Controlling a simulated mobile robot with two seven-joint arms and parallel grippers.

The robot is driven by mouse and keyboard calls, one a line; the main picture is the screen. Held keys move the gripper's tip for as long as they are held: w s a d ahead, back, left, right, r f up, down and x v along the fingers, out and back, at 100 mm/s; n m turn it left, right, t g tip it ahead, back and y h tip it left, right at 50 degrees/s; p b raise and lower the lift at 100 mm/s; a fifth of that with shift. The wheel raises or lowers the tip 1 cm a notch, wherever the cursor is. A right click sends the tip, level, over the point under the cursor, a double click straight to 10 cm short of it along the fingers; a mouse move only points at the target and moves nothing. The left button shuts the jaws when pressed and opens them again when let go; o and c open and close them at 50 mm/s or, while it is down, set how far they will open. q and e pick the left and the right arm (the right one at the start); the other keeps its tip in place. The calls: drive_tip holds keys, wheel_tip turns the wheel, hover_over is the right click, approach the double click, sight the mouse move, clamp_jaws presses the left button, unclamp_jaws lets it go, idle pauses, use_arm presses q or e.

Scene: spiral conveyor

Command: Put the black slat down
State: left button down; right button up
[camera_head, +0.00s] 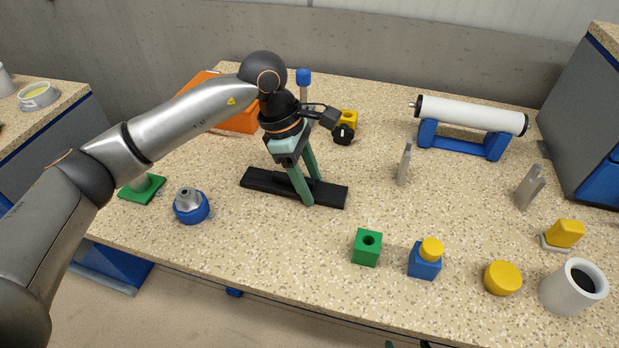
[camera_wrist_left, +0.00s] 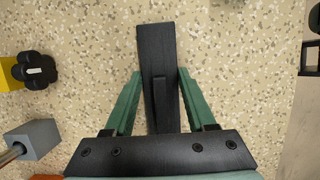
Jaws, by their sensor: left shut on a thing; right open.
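The black slat (camera_head: 256,181) is a long flat dark bar with a raised ridge along its middle. It lies level at the left-centre of the speckled table, and I cannot tell whether it touches the top. My left gripper (camera_head: 314,191) points down with its green fingers on either side of the slat, shut on it. In the left wrist view the slat (camera_wrist_left: 157,55) runs between the two fingers (camera_wrist_left: 158,85). Its near end is hidden by the gripper's body. Only what look like the tips of my right gripper (camera_head: 407,344) show at the bottom edge, apart and empty.
A blue round piece with a metal top (camera_head: 190,206) stands left of the slat. A white roller (camera_head: 470,114) stands behind.

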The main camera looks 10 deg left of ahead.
use_arm(q)
drive_tip(key=shift+f, duration=0.2)
drive_tip(key=shift+c, duration=1.1)
unclamp_jaws()
drive_tip(key=shift+r, duration=0.1)
drive_tip(key=shift+r, duration=0.45)
drive_tip(key=v, duration=1.1)
drive_tip(key=shift+a+r, duration=0.15)
drive_tip(key=shift+a, duration=0.05)
